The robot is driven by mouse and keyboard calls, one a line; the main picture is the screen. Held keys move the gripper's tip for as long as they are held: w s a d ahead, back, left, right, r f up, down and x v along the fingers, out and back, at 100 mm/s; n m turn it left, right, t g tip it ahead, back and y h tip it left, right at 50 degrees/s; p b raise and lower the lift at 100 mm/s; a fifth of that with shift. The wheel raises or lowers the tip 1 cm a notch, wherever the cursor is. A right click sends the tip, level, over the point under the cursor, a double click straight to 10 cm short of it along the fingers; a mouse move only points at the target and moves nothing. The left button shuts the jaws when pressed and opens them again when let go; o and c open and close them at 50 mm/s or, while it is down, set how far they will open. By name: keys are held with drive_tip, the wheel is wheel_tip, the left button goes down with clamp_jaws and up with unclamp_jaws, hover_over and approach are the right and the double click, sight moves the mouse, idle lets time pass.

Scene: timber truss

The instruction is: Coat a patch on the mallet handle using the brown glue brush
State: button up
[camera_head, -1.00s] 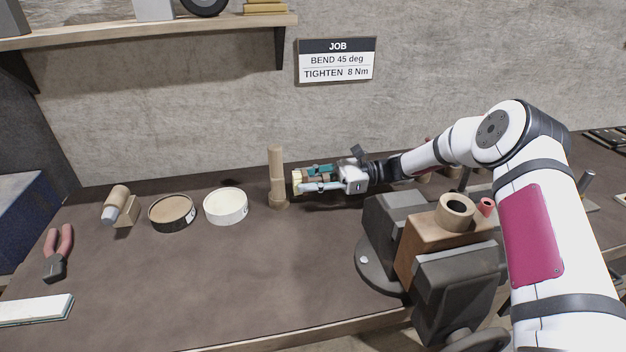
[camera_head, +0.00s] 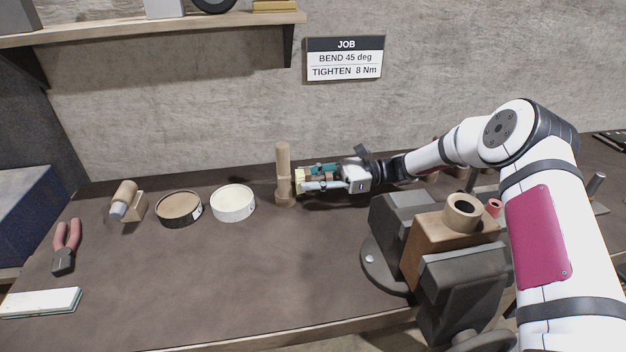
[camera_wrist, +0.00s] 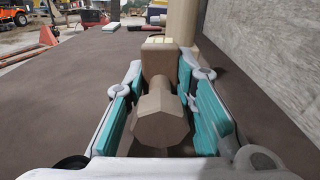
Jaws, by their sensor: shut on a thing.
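A wooden upright post (camera_head: 284,172), which I take to be the mallet handle, stands on the bench on a wider foot. My gripper (camera_head: 318,180) lies level just right of it, shut on the brown glue brush. The brush's pale yellow end (camera_head: 299,180) points left at the post, very close to it; I cannot tell whether they touch. In the wrist view the brown brush handle (camera_wrist: 160,120) sits between the teal finger pads of my gripper (camera_wrist: 163,100). The post (camera_wrist: 182,22) rises behind the brush's far end, slightly right.
A brown-topped tin (camera_head: 179,208) and a white-topped tin (camera_head: 233,203) stand left of the post. Farther left are a wooden cylinder on a block (camera_head: 126,198) and pliers (camera_head: 66,245). A vise (camera_head: 425,265) holding a wooden block stands front right. The front middle bench is clear.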

drive_tip(key=shift+s+a, duration=0.2)
drive_tip(key=shift+a, duration=0.35)
drive_tip(key=shift+w, duration=0.15)
